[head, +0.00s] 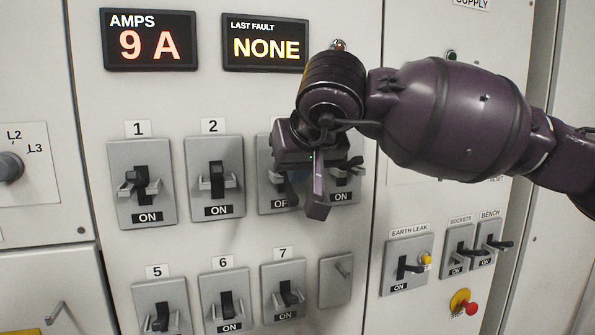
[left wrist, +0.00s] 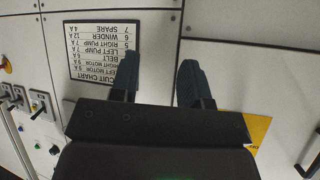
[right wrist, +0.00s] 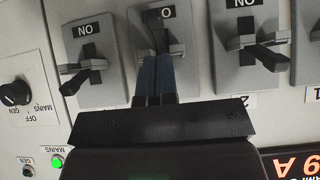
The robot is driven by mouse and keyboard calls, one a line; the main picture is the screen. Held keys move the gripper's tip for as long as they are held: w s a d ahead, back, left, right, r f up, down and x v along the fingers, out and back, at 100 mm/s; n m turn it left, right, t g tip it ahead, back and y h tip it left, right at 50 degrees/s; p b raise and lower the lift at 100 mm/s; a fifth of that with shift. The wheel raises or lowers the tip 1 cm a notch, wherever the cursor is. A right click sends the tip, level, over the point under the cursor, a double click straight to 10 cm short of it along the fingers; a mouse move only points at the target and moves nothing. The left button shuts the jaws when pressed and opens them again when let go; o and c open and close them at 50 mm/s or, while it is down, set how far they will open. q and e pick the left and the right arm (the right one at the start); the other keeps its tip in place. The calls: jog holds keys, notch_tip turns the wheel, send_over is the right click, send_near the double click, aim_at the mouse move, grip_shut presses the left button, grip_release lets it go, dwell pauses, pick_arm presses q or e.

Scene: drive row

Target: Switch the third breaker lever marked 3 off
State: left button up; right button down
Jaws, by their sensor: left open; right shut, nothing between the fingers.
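The third breaker (head: 265,172) is in the upper row, right of breaker 2 (head: 214,178). My right gripper (head: 291,187) is in front of it and hides its lever and number. The visible part of its label reads "OF". In the right wrist view, upside down, the shut right fingers (right wrist: 154,78) are at the third breaker (right wrist: 138,22), close to its lever. I cannot tell whether they touch. My left gripper (left wrist: 157,80) is open and empty in front of the panel, near a circuit chart (left wrist: 95,55).
Breaker 1 (head: 141,183) and breaker 4 (head: 345,192) stand close by and read ON. Breakers 5 (head: 162,307), 6 (head: 226,301) and 7 (head: 284,291) are below. An amps display (head: 150,40) reads 9 A. The fault display (head: 265,44) reads NONE.

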jog(key=shift+r+p, duration=0.35)
jog(key=shift+r, duration=0.4)
jog(key=shift+w, duration=0.1)
jog(key=s+f+p+v, duration=0.1)
jog(key=v, duration=1.2)
jog(key=shift+s+d+f+p, duration=0.25)
jog(key=shift+f+p, duration=0.1)
jog(key=shift+f, duration=0.05)
